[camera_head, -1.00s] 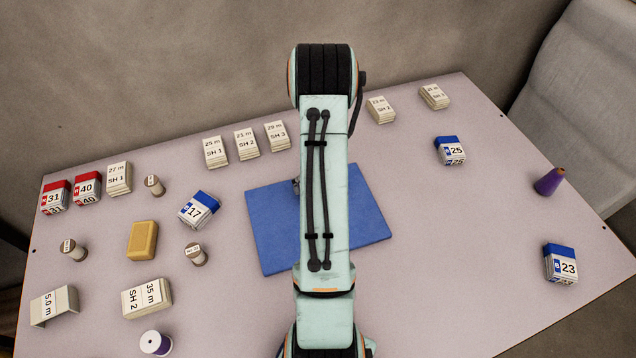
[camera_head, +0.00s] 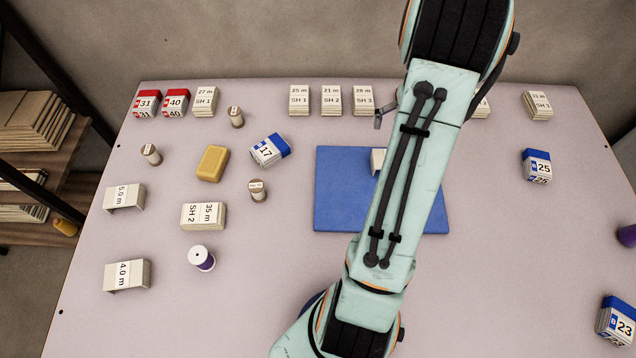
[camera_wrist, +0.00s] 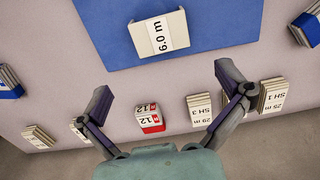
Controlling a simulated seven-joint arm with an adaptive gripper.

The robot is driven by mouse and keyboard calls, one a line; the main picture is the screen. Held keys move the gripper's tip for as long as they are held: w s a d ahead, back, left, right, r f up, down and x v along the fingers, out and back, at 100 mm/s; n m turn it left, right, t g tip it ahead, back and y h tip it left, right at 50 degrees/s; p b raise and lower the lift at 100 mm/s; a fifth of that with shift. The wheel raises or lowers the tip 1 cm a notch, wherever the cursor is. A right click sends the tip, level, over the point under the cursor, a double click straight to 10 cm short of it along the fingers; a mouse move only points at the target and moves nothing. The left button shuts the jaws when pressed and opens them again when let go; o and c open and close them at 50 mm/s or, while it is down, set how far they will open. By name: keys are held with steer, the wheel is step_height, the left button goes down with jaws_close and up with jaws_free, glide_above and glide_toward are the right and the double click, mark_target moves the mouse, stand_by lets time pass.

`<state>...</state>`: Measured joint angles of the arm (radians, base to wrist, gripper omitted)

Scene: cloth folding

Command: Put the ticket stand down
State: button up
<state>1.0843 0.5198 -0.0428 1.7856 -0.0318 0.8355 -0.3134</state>
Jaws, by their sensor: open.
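The ticket stand (camera_wrist: 158,38), a folded cream card marked 6.0 m, rests on the blue mat (camera_wrist: 105,25) near its edge in the wrist view. In the head view, only a pale part of the stand (camera_head: 377,161) shows on the mat (camera_head: 335,190), beside my arm, which hides the rest. My gripper (camera_wrist: 163,79) is open and empty in the wrist view, its fingers spread wide and apart from the stand. In the head view, a small grey part of the gripper shows left of the arm, beyond the mat; the rest is hidden.
Ticket stacks, including SH 3 (camera_head: 363,100), line the back edge, beyond the mat. Block 17 (camera_head: 269,149), a yellow sponge-like block (camera_head: 212,163), spools and other stands lie to the left. Blocks 25 (camera_head: 536,165) and 23 (camera_head: 617,321) lie right.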

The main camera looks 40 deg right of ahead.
steer(key=w+a+r+n, duration=0.3)
steer(key=a+r, duration=0.2)
steer(key=a, duration=0.6)
steer(key=w+a+r+n, duration=0.2)
steer(key=w+a+r, duration=0.15)
steer(key=a, duration=0.75)
steer(key=s+a+r+n, duration=0.1)
steer(key=s+a+n, duration=0.4)
steer(key=s+a, duration=0.6)
steer(key=a, duration=0.3)
steer(key=shift+a+r+y, duration=0.2)
steer(key=shift+a+y, duration=0.15)
steer(key=shift+y, duration=0.05)
